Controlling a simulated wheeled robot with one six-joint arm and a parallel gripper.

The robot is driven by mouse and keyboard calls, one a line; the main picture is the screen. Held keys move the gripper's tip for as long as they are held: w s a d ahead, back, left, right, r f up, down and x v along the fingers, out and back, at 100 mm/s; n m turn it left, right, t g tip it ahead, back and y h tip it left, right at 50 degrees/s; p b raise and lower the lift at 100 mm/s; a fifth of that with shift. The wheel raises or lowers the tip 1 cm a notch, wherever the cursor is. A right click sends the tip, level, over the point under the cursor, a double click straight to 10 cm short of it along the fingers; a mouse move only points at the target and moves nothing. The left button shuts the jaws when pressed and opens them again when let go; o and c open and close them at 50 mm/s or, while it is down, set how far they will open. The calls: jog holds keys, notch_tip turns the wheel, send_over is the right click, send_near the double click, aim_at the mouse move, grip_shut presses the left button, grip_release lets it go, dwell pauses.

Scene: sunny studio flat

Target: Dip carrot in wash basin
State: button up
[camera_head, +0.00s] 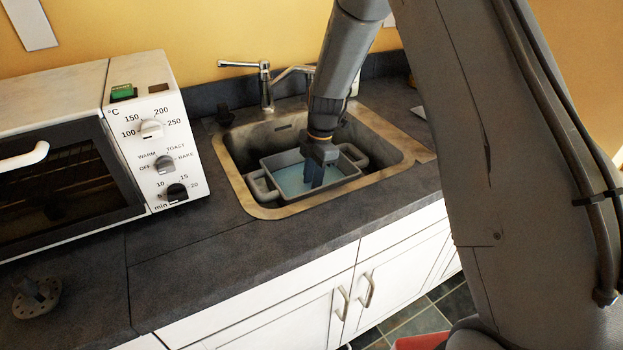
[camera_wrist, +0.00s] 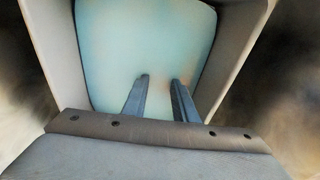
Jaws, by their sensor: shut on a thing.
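The wash basin (camera_head: 268,176) is a grey tub with side handles, sitting inside the sink. It holds pale blue-green water (camera_head: 292,178), which fills the middle of the wrist view (camera_wrist: 140,40). My gripper (camera_head: 314,180) points down into the basin, its fingertips at or below the water surface. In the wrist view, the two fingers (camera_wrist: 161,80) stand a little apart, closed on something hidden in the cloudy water. A faint orange tint shows by the right fingertip. The carrot itself cannot be made out in either view.
The metal sink (camera_head: 236,178) surrounds the basin, with a tap (camera_head: 265,85) behind it. A white toaster oven (camera_head: 155,140) stands left on the dark counter (camera_head: 230,250). A dark round item with holes (camera_head: 36,298) lies front left. The counter in front of the oven is mostly clear.

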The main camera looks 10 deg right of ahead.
jog(key=shift+f, duration=0.6)
jog(key=shift+d, duration=1.75)
jog(key=shift+a+b, duration=0.4)
jog(key=shift+a, duration=3.1)
jog(key=shift+d, duration=3.45)
jog(key=shift+a, duration=1.75)
notch_tip(320, 180, up, 13)
jog(key=p, duration=0.6)
jog(key=shift+r, duration=0.2)
